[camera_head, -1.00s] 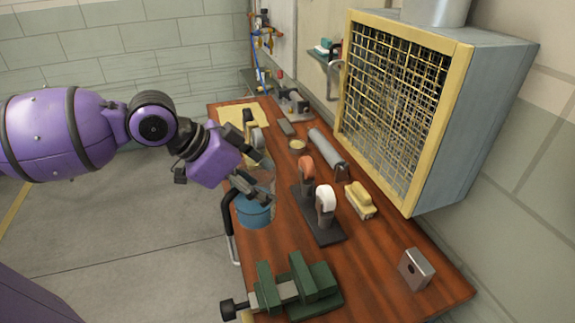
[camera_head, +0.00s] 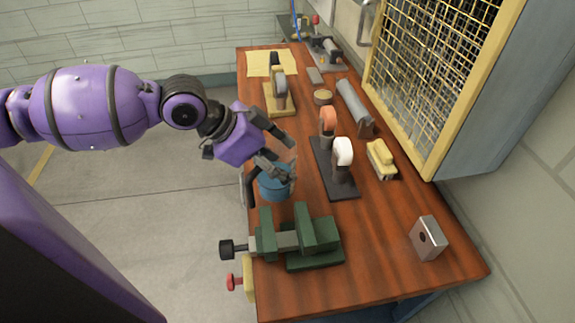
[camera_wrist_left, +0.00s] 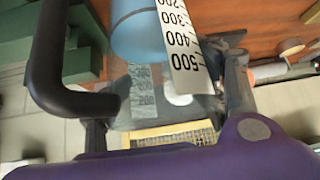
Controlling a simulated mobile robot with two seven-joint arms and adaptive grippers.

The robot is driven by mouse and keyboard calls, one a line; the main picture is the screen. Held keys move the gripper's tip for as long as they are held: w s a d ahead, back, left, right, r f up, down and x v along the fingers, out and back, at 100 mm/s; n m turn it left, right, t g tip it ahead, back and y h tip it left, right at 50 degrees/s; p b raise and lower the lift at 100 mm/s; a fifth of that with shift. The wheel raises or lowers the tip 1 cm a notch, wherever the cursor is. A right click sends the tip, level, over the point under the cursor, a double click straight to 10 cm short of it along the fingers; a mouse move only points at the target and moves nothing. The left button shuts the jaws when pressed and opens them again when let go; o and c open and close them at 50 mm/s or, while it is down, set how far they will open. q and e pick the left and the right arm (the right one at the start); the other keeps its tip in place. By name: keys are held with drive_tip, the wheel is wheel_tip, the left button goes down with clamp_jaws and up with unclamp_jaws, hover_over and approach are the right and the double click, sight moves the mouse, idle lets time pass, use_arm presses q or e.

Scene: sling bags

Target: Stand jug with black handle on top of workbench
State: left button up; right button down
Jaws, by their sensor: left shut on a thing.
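The jug with black handle (camera_head: 275,185) is clear with blue inside and stands out at the left edge of the workbench (camera_head: 380,235), just behind the green vise. Its black handle (camera_head: 251,187) points left. My left gripper (camera_head: 287,158) is shut on the jug's upper part. In the left wrist view the black handle (camera_wrist_left: 50,60) is at the left, and the blue jug body (camera_wrist_left: 137,35) and its white measuring scale (camera_wrist_left: 182,48) are between the fingers. I cannot tell whether the jug's base touches the bench. My right gripper is not in view.
The green vise (camera_head: 318,235) is close in front of the jug. A dark stand with orange and white tools (camera_head: 335,175) is right of it, and a wooden tool stand (camera_head: 279,100) is behind. The yellow grille cabinet (camera_head: 440,75) overhangs the right. Bare bench lies right of the vise.

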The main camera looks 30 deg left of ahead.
use_arm(q)
wheel_tip(320, 180, down, 4)
drive_tip(key=shift+d+r, duration=0.1)
drive_tip(key=shift+r, duration=0.05)
drive_tip(key=shift+f, duration=0.2)
drive_tip(key=shift+f, duration=0.15)
drive_tip(key=o, duration=2.1)
drive_tip(key=shift+c, duration=0.2)
